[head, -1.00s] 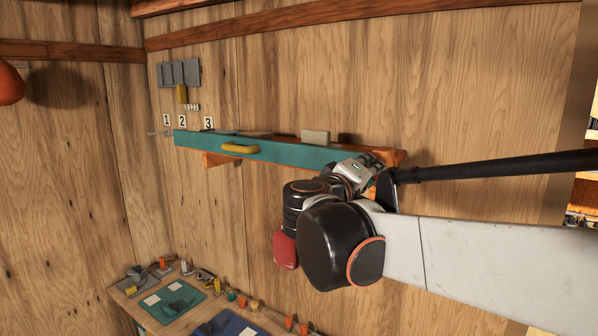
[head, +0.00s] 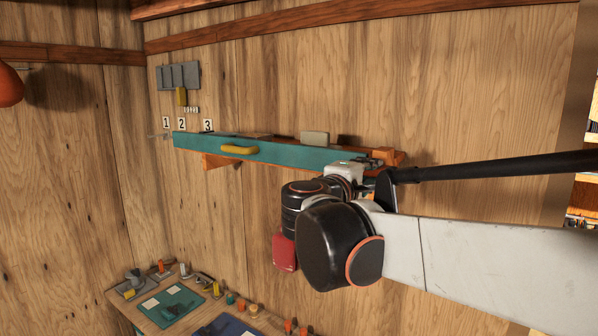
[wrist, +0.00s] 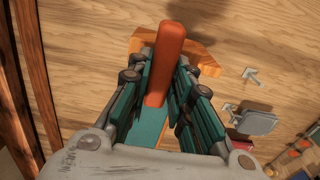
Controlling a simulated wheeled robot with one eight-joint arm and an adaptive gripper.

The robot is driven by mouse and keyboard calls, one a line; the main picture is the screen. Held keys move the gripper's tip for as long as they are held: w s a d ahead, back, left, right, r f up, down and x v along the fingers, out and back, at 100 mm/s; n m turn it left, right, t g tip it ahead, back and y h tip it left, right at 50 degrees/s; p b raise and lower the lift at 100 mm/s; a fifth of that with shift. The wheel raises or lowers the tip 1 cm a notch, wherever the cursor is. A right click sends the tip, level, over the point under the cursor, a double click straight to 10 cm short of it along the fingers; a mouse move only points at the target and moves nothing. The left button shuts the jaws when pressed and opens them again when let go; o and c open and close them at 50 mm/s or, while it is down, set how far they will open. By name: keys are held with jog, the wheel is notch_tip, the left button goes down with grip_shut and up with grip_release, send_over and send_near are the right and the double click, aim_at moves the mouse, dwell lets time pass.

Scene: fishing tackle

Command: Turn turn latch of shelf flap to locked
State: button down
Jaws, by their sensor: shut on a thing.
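The orange-red turn latch (wrist: 168,45) shows in the wrist view as a long rounded bar between my fingers, lengthwise in the picture. My gripper (wrist: 164,75) is shut on the latch, its fingers on either side. A teal strip of the flap (wrist: 151,125) shows below the bar. In the head view my gripper (head: 377,163) is at the flap's right end, where my wrist partly hides the latch.
An orange shelf bracket (head: 220,161) is under the shelf's left part. A pale box (head: 315,138) rests on the shelf. Number cards and grey holders hang on the wall at left. A workbench (head: 150,328) with mats and small items stands below. The wall below the shelf is mostly clear.

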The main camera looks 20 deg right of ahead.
dwell(0.3)
jog(key=c, duration=1.4)
grip_release()
jog(key=shift+c, duration=0.2)
jog(key=v, duration=1.2)
jog(key=s+d+f+m+g+y+b, duration=0.15)
jog(key=f+b, duration=0.35)
jog(key=f, duration=0.5)
jog(key=s+d+f+g+y+b, duration=0.1)
jog(key=s+f+y+b, duration=0.3)
jog(key=f, duration=0.7)
jog(key=s+d+f+m+g+y+b, duration=0.1)
jog(key=f+b, duration=0.4)
jog(key=f, duration=0.5)
jog(key=s+a+f+m+y+b, duration=0.1)
jog(key=s+a+f+y+b, duration=0.1)
jog(key=f+b, duration=0.3)
jog(key=s+a+f+m+y+b, duration=0.2)
jog(key=f+b, duration=0.4)
jog(key=f, duration=0.7)
jog(key=s+a+f+m+y+b, duration=0.2)
jog(key=a+f+y+b, duration=0.1)
jog(key=f, duration=0.6)
jog(key=shift+s+a+f+y+b, duration=0.2)
jog(key=shift+s+a+y+b, duration=0.15)
jog(key=shift+a+b, duration=0.7)
